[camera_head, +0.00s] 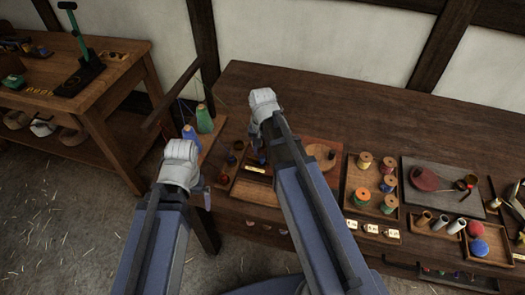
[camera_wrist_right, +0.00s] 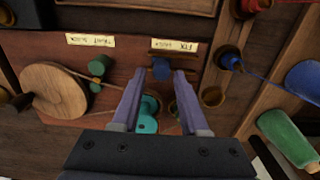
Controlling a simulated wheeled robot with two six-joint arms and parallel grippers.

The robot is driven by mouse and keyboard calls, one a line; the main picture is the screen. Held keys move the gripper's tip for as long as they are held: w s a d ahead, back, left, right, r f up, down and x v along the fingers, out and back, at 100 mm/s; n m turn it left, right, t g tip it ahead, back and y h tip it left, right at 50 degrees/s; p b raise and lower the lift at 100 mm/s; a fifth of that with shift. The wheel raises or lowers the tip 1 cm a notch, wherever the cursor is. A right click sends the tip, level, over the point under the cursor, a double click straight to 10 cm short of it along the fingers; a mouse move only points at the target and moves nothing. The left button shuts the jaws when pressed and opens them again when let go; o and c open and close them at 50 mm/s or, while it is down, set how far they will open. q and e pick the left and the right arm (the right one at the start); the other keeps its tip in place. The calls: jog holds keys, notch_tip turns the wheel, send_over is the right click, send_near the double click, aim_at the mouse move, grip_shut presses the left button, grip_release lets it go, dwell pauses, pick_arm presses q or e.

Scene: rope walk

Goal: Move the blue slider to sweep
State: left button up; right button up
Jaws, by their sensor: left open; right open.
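A small blue piece (camera_wrist_right: 161,69), which looks like the blue slider, sits below an upside-down paper label (camera_wrist_right: 174,46) in the right wrist view. My right gripper (camera_wrist_right: 160,75) is open, with its two fingertips on either side of the blue piece. I cannot tell whether they touch it. In the head view my right gripper (camera_head: 261,156) is over the reddish board, mostly hidden by its own arm. My left gripper (camera_head: 206,195) is open and empty beside the table's left edge, partly hidden by its wrist. The word "sweep" is not readable on any label.
Near my right gripper are a wooden disc (camera_wrist_right: 52,92), a green knob (camera_wrist_right: 98,68) and a teal piece (camera_wrist_right: 148,122). Blue (camera_head: 190,136) and green (camera_head: 204,119) cones stand at the left edge. A spool tray (camera_head: 350,207) lies to the right. The table's back is clear.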

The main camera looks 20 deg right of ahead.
jog(key=shift+r+p, duration=1.8)
jog(key=shift+r, duration=0.35)
jog(key=shift+f, duration=0.1)
jog(key=s+a+n+h, duration=0.1)
jog(key=s+a+n, duration=0.9)
jog(key=s+a, duration=0.2)
jog(key=shift+s+a+n, duration=0.15)
jog(key=shift+a+n, duration=0.15)
jog(key=shift+a, duration=0.5)
